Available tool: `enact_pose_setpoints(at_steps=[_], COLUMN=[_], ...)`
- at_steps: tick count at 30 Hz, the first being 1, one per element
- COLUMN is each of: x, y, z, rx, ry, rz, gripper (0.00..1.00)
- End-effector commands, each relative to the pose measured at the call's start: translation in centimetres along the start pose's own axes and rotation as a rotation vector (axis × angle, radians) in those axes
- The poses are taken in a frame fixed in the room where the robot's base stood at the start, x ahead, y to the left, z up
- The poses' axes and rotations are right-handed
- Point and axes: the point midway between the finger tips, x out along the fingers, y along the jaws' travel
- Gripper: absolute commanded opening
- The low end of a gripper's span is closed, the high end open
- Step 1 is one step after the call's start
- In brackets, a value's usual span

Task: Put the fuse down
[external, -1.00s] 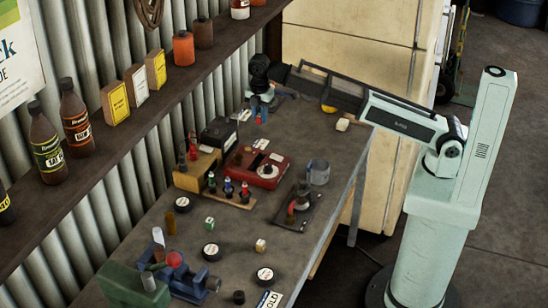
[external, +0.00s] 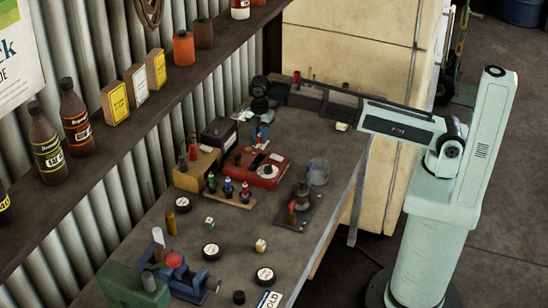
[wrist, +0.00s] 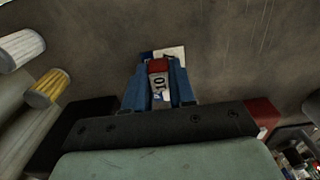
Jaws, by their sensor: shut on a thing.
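The fuse (wrist: 159,80) is a small piece with a red end and a pale label reading 10. It stands between the blue fingers of my gripper (wrist: 158,68), which are shut on it. A small blue and white piece (wrist: 174,53) shows just beyond the fingertips; I cannot tell whether the fuse touches it. In the external view my gripper (external: 261,134) points down behind the red box (external: 268,171), near the dark box (external: 218,133). The fuse cannot be made out clearly there.
A dark plate with a fitting (external: 298,212) is nearer. Two pale and yellow cylinders (wrist: 47,88) show left in the wrist view. The back right bench is mostly clear.

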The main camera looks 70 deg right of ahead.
Motion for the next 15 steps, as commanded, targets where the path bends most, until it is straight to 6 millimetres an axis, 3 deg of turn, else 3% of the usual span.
enact_pose_setpoints(at_steps=[3, 4, 12, 15], x=[0.16, 0.16, 0.13, 0.13], y=[-0.01, -0.01, 0.00, 0.00], z=[0.00, 0.00, 0.00, 0.00], rx=[0.000, 0.000, 0.000, 0.000], ry=[0.000, 0.000, 0.000, 0.000], rz=[0.000, 0.000, 0.000, 0.000], gripper=[0.00, 0.26, 0.52, 0.52])
